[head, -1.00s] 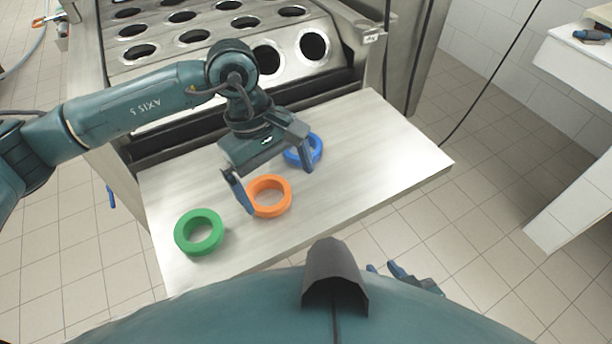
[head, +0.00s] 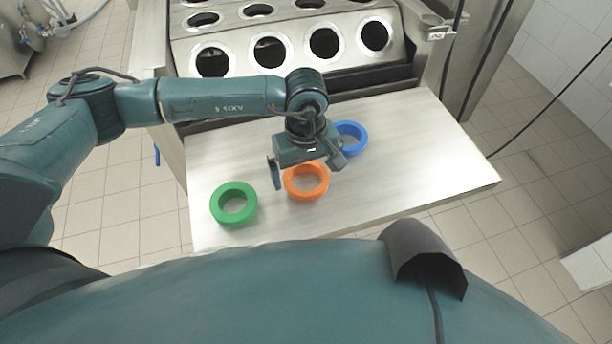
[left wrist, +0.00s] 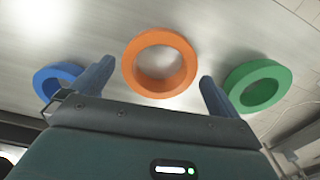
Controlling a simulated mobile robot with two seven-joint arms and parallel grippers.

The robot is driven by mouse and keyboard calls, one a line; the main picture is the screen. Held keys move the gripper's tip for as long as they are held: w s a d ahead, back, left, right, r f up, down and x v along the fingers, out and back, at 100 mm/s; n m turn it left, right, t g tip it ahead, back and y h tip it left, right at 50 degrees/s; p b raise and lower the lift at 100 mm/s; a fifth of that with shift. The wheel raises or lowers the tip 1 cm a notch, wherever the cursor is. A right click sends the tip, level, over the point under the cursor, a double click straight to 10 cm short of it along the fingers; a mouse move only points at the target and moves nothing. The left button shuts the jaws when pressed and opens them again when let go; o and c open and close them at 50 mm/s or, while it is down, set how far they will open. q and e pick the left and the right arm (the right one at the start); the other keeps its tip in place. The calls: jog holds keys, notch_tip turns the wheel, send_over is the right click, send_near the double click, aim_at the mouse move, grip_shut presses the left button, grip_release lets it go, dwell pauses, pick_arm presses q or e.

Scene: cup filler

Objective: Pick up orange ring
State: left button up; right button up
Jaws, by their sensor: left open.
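The orange ring (head: 307,194) lies flat on the metal shelf (head: 420,180), between the green and blue rings. My left gripper (head: 309,174) is open above it in the head view, its body covering part of the ring's far edge. In the left wrist view the orange ring (left wrist: 160,92) shows ahead of the open fingers, centred between them. The gripper is empty; its exact height over the ring is hard to tell. My right gripper is not in view.
The green ring (head: 234,222) lies left of the orange one, and the blue ring (head: 361,139) lies to its right and farther back, near a finger. Behind the shelf stands a metal machine (head: 290,24) with round holes. The shelf's right part is clear.

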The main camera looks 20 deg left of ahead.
pick_arm(q)
jog(key=shift+f, duration=1.3)
jog(key=shift+c, duration=0.6)
jog(key=c, duration=0.8)
